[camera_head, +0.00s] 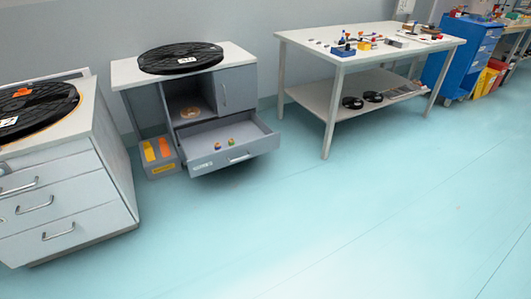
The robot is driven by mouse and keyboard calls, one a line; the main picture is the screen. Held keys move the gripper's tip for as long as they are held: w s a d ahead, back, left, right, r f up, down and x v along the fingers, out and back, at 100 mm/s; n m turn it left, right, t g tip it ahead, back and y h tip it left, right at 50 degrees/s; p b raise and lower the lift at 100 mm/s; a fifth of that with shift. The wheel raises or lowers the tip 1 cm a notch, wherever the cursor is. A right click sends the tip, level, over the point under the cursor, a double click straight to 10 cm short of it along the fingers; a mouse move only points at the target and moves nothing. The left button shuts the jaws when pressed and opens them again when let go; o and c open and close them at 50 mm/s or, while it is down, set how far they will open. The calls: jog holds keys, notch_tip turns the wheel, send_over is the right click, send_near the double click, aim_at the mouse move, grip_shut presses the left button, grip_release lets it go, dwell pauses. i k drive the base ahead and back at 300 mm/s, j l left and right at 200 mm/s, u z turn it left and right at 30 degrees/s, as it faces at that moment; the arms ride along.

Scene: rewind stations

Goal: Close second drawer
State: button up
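A grey drawer (210,168) in the white-topped cabinet (236,92) at the upper left is pulled out toward the floor. I cannot tell from the picture which drawer the task calls second. My gripper is not in view.
A black reel (181,58) lies on the cabinet, another (38,112) on the left unit. A bin with orange items (158,151) stands beside the open drawer. A white table (355,57) and blue cart (467,55) stand right. The floor (330,215) in front is clear.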

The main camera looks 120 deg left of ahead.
aim_at(252, 137)
jog(key=u, duration=0.45)
jog(key=j+u, duration=0.15)
jog(key=u, duration=0.3)
jog(key=j+u, duration=0.1)
jog(key=u, duration=0.8)
jog(key=l+u, duration=0.1)
jog(key=u, duration=0.8)
jog(key=k+u, duration=0.1)
jog(key=u, duration=0.8)
jog(key=k+u, duration=0.1)
jog(key=u, duration=0.8)
jog(key=i+j, duration=0.15)
jog(key=i, duration=0.3)
jog(key=i+j, duration=0.15)
jog(key=i, duration=0.35)
jog(key=i+j, duration=0.15)
jog(key=i, duration=0.3)
jog(key=i+j, duration=0.15)
jog(key=i, duration=0.35)
jog(key=i+j+z, duration=0.1)
jog(key=i, duration=0.4)
jog(key=i+j, duration=0.25)
jog(key=i, duration=0.2)
